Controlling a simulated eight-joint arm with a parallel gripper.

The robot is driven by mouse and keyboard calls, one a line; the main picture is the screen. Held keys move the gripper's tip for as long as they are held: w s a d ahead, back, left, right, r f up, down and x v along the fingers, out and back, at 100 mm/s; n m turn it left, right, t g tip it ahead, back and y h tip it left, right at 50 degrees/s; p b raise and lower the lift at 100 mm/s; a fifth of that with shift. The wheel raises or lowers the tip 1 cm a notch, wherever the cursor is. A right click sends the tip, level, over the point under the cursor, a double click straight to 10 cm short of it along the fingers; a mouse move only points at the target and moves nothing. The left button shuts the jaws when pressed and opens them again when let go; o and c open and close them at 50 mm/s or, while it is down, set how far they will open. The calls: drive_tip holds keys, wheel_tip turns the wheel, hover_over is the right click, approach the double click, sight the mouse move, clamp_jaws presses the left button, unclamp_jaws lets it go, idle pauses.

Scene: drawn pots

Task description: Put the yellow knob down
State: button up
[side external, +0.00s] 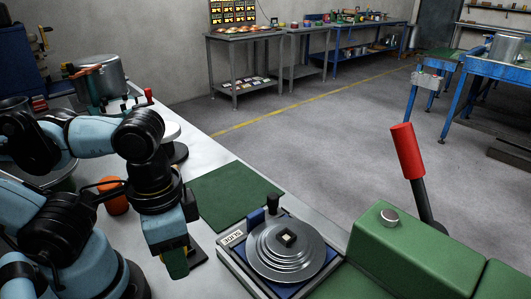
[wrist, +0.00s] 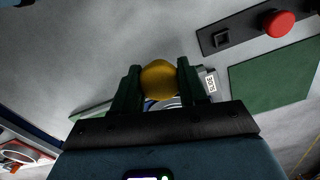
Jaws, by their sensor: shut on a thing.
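In the wrist view the yellow knob (wrist: 158,80) sits between the two green fingers of my gripper (wrist: 158,76). Both fingers touch its sides, so the gripper is shut on it. In the side external view my gripper (side external: 175,264) points down above the near part of the grey bench, left of the round stepped metal plate (side external: 270,267). I cannot tell the gap between knob and bench.
A dark strip with a square socket (wrist: 222,38) and a red knob (wrist: 279,23) lies near the gripper. A green mat (side external: 233,195) lies flat behind it. A green machine body (side external: 420,262) with a red-handled lever (side external: 407,150) stands at right. An orange object (side external: 113,197) stands behind my arm.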

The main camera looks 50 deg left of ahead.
drive_tip(key=shift+w+d+r, duration=0.3)
drive_tip(key=shift+r, duration=0.1)
drive_tip(key=w+d+r, duration=0.6)
drive_tip(key=w+d, duration=0.4)
drive_tip(key=d, duration=0.1)
hover_over(286, 239)
wheel_tip(286, 239, down, 7)
drive_tip(key=shift+r, duration=0.2)
drive_tip(key=shift+f, duration=2)
drive_tip(key=shift+f, duration=0.15)
drive_tip(key=o, duration=1)
